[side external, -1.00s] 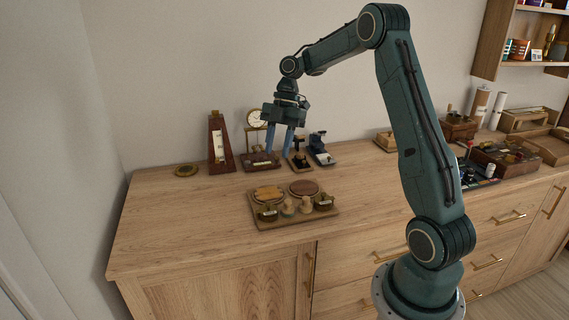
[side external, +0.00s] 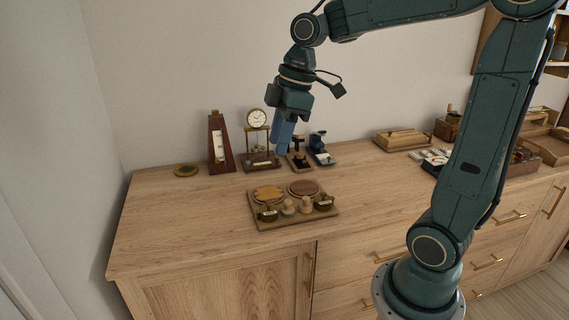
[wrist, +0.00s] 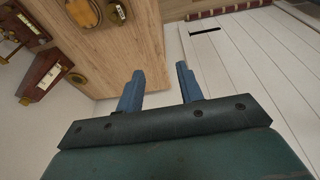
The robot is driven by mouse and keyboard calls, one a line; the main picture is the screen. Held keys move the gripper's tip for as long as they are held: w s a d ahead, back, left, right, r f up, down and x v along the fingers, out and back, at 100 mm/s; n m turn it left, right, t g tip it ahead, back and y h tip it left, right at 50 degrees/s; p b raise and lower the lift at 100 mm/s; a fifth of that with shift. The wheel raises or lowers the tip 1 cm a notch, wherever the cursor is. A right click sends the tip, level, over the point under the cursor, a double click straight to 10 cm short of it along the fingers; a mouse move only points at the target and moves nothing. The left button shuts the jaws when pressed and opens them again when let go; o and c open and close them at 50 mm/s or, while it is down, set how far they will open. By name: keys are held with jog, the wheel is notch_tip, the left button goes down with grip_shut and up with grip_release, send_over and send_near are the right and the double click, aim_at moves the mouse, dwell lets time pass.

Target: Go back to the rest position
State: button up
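My gripper (side external: 281,148) hangs above the back of the wooden cabinet top, in front of the small stands by the wall. In the wrist view my gripper (wrist: 158,71) shows two blue fingers spread apart with nothing between them. It is open and empty. In the side view the fingers overlap each other and hide part of what stands behind.
A metronome (side external: 219,145), a clock on a stand (side external: 257,119) and a dark blue device (side external: 319,148) stand along the back. A tray (side external: 334,215) with round plates and small pieces lies in front. The cabinet top (side external: 170,225) is clear at the left.

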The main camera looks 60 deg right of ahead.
jog(key=s+a+f+m+t+h, duration=0.1)
jog(key=s+a+m+t, duration=0.2)
jog(key=s+m, duration=0.6)
jog(key=shift+s+a+f+h, duration=0.15)
jog(key=shift+s+a+h, duration=0.25)
jog(key=shift+s, duration=2.25)
